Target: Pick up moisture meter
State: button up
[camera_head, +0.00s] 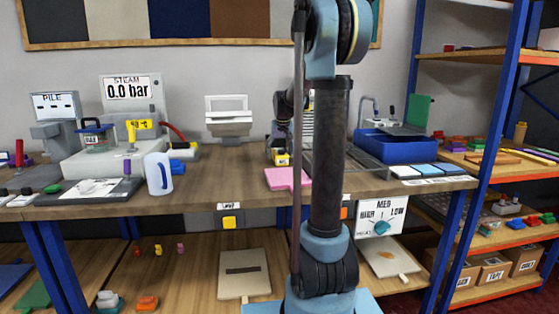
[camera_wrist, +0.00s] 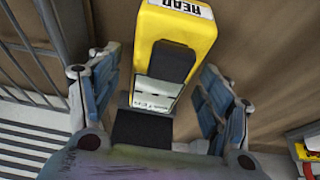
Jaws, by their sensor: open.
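The moisture meter seems to be the yellow device (camera_wrist: 180,22) with a READ label and a dark front part in the wrist view. My gripper (camera_wrist: 158,72) is open, with one blue-grey finger on each side of the device. Gaps show between the fingers and the device, so it is not clamped. In the head view a small yellow and black item (camera_head: 281,158), likely the same device, stands on the workbench just left of my arm. My arm hides most of my gripper there.
The wooden workbench (camera_head: 225,180) has a pink piece (camera_head: 288,178) in front of the device and a blue tray (camera_head: 400,147) to the right. A white jug (camera_head: 158,173) and a steam unit (camera_head: 128,95) stand at left. Bare bench lies left of the pink piece.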

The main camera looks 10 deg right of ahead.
jog(key=shift+w+f, duration=0.25)
jog(key=shift+f, duration=0.35)
jog(key=shift+c, duration=0.3)
jog(key=c, duration=1.2)
jog(key=shift+r, duration=0.1)
